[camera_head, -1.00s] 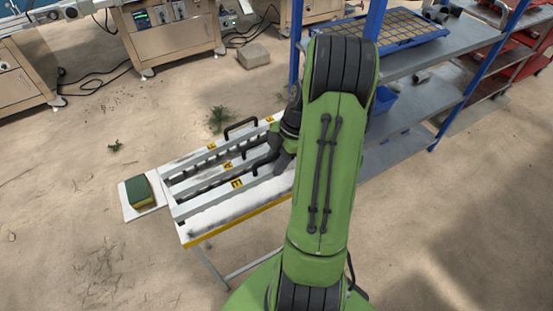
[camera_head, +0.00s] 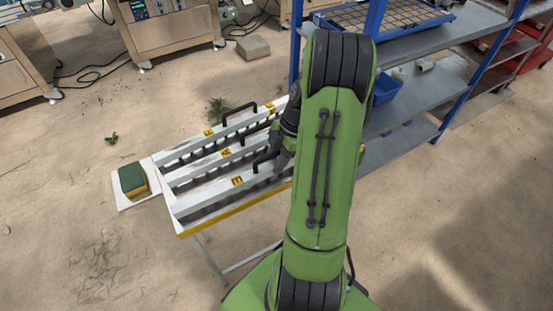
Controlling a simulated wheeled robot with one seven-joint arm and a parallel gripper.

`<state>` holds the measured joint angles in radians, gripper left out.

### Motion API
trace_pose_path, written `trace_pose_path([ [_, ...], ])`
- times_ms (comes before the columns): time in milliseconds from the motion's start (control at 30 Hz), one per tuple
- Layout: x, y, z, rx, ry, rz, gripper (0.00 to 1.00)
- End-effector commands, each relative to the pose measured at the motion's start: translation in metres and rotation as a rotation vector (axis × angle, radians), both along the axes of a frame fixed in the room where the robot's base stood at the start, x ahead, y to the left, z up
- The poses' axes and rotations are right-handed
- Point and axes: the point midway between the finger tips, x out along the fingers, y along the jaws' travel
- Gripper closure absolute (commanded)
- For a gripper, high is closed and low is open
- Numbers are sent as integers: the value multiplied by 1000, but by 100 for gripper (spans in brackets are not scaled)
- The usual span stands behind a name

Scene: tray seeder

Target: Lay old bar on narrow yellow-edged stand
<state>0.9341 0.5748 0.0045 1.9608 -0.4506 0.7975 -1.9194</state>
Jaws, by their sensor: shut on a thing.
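A long white bar with a black handle and a yellow "E" label (camera_head: 237,181) is over the front part of a white stand with a yellow front edge (camera_head: 205,230). My gripper (camera_head: 279,161) is shut at this bar's handle. My green arm hides the bar's right end and much of the grip. I cannot tell whether the bar touches the stand or hangs just above it. Two more white bars lie behind it, a middle one (camera_head: 205,163) with a yellow label and a rear one (camera_head: 240,121) with a black handle.
A green and yellow sponge (camera_head: 132,179) lies on a white plate at the stand's left end. A blue-posted shelf (camera_head: 440,65) with a tray and a blue bin stands close on the right.

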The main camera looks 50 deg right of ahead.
Motion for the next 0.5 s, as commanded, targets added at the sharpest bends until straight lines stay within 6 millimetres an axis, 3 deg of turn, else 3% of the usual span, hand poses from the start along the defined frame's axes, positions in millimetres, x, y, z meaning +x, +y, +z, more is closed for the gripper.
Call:
trace_pose_path([
  [200, 0, 0, -1, 0, -1, 1, 99],
  [233, 0, 0, -1, 0, -1, 1, 64],
  [400, 0, 0, -1, 0, -1, 1, 39],
  [500, 0, 0, -1, 0, 0, 1, 39],
])
